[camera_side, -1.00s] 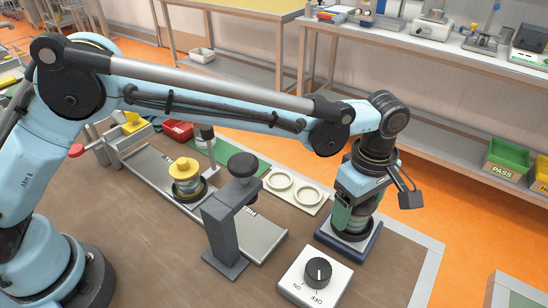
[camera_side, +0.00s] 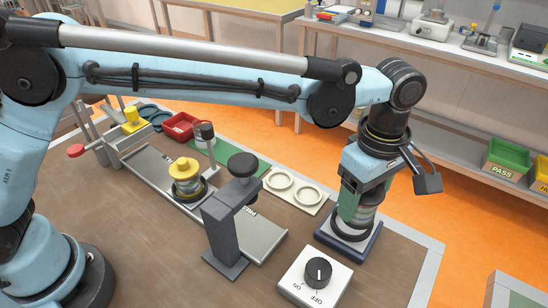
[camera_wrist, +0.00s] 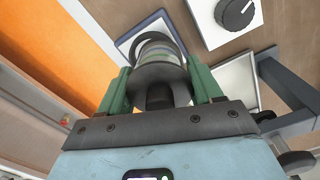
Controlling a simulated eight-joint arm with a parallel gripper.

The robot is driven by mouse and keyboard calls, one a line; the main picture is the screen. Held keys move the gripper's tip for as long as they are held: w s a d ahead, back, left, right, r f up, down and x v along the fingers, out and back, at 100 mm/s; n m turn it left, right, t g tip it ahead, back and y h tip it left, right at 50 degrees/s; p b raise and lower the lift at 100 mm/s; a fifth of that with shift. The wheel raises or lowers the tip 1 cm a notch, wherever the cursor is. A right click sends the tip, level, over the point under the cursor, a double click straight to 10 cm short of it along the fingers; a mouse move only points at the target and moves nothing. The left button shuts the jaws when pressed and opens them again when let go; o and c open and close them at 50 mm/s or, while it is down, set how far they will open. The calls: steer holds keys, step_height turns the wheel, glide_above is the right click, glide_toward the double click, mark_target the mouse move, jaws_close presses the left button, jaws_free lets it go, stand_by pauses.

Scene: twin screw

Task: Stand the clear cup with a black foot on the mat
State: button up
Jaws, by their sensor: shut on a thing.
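My gripper (camera_side: 360,203) is shut on a clear, banded cup (camera_side: 358,219) with dark parts, tilted over the blue square base (camera_side: 347,247) at right. In the wrist view the cup (camera_wrist: 160,52) sits between my green fingers, its near dark end towards me. Its far end overlaps the dark ring (camera_side: 345,232) on the base; I cannot tell whether they touch. A second vessel with a yellow knob (camera_side: 186,168) stands in a dark ring on the metal plate.
A white switch box with a black dial (camera_side: 317,272) is at the front. A cream tray with two rings (camera_side: 290,190) lies behind. A red bin (camera_side: 180,127) stands at the back left.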

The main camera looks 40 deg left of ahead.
steer(key=s+d+r, duration=0.3)
steer(key=s+r, duration=0.2)
steer(key=s, duration=0.3)
steer(key=w+a+f+n, duration=0.25)
steer(key=w+a, duration=0.25)
steer(key=a, duration=0.3)
steer(key=w+a+f+n, duration=0.1)
steer(key=w+a+n, duration=0.2)
steer(key=w+a, duration=0.3)
steer(key=shift+w+a+f+n, duration=0.5)
steer(key=shift+a+f, duration=0.9)
steer(key=shift+a, duration=1.5)
steer(key=shift+w+a+f+n, duration=0.25)
steer(key=shift+a+f+n, duration=0.4)
steer(key=shift+a+f, duration=1.5)
steer(key=shift+w+a+f+n, duration=0.35)
steer(key=shift+a+f+n, duration=0.3)
steer(key=shift+a, duration=3)
steer(key=shift+f, duration=0.45)
steer(key=o, duration=1.1)
steer(key=shift+o, duration=0.8)
steer(key=shift+r, duration=0.1)
